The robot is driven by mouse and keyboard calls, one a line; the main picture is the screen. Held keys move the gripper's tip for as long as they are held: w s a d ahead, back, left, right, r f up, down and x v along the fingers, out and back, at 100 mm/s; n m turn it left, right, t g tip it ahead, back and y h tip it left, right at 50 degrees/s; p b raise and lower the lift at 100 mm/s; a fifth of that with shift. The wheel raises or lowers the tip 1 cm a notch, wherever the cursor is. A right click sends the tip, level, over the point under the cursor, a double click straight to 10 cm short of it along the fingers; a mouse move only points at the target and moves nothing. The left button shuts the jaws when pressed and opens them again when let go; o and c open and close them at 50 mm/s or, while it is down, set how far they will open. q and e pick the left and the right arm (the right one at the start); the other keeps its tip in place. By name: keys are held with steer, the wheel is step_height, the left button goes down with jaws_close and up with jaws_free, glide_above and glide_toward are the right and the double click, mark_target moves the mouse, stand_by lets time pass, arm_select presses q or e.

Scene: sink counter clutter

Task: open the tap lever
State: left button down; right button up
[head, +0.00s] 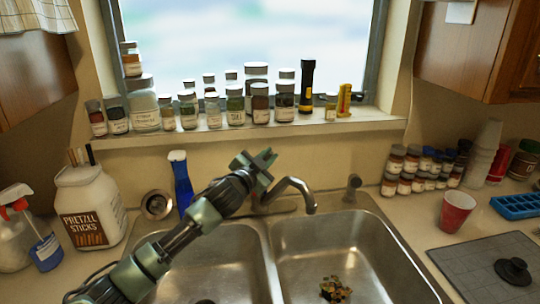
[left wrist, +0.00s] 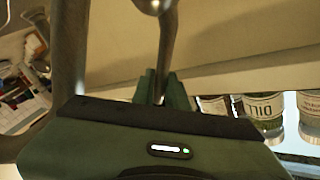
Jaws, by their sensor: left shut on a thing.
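The metal tap (head: 301,186) stands behind the double sink, its curved spout hanging over the divider and right basin. My left gripper (head: 262,160) is above the tap base, reaching in from the lower left. In the left wrist view, the thin metal tap lever (left wrist: 166,50) runs down between the two green fingers of my left gripper (left wrist: 160,88), which are shut on it. In the head view the gripper and wrist hide the lever. My right gripper is in neither view.
A blue bottle (head: 181,182) stands just left of my left wrist. Several jars (head: 235,106) line the window sill behind. Food scraps (head: 334,288) lie in the right basin (head: 385,245). A red cup (head: 456,212) stands on the right counter.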

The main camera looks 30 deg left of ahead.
arm_select(q)
steer(key=n+p, duration=0.1)
steer(key=a+r+n+p, duration=0.1)
steer(key=a+p, duration=0.1)
steer(key=p, duration=0.1)
steer(key=shift+w+r+n+g, duration=0.2)
steer(key=shift+w+n+g, duration=0.05)
steer(key=shift+n+g, duration=0.15)
steer(key=shift+a+f+n+p, duration=0.15)
steer(key=shift+a+n+p, duration=0.2)
steer(key=shift+n, duration=0.05)
steer(key=shift+w, duration=0.1)
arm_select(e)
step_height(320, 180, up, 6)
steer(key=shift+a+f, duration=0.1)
arm_select(q)
steer(key=c, duration=1.4)
jaws_free()
steer(key=shift+s+f+b, duration=0.1)
steer(key=shift+s+b, duration=0.2)
steer(key=shift+s, duration=0.15)
steer(key=s+b, duration=0.2)
steer(key=s, duration=0.5)
steer(key=shift+r, duration=0.45)
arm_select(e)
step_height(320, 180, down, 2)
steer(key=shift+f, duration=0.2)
